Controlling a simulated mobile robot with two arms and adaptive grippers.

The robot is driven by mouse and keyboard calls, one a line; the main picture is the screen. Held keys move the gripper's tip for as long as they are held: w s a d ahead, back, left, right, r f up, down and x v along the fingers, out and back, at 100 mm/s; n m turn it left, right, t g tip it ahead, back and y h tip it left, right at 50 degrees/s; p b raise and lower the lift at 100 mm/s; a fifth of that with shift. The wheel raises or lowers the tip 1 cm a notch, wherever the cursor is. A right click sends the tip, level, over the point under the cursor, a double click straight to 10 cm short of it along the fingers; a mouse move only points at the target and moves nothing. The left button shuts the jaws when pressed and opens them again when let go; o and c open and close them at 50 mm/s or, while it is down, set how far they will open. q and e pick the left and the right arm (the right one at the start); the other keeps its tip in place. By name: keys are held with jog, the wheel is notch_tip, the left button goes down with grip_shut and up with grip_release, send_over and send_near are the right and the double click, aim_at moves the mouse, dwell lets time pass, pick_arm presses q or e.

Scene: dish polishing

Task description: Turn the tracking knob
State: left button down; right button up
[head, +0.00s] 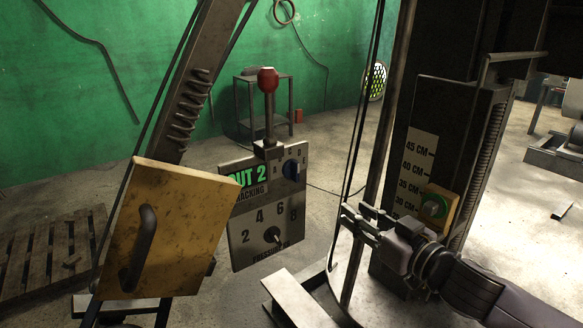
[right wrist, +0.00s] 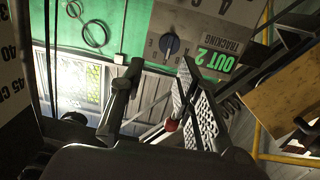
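The tracking knob (head: 291,169) is a small dark blue knob on the upper right of a grey control panel (head: 240,240), near the words "OUT 2 TRACKING". In the right wrist view the tracking knob (right wrist: 169,44) shows beyond the fingertips, with letters around it. My right gripper (head: 354,220) is to the right of the panel and lower than the knob, apart from both. In the right wrist view my right gripper (right wrist: 160,72) has its fingers spread with nothing between them at the tips. My left gripper is not in view.
A red-topped lever (head: 268,80) rises above the panel. A lower dial (head: 272,235) has numbers around it. A yellow plate with a handle (head: 170,225) stands left of the panel. Thin dark cables and a post run between panel and gripper.

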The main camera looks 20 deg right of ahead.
notch_tip(320, 180, up, 3)
jog(key=a+y, duration=0.1)
jog(key=p, duration=0.6)
send_near(298, 165)
jog(key=shift+n, duration=0.4)
jog(key=x, duration=0.7)
jog(key=shift+w, duration=0.15)
jog(key=shift+x, duration=0.8)
jog(key=shift+f, duration=0.1)
grip_shut()
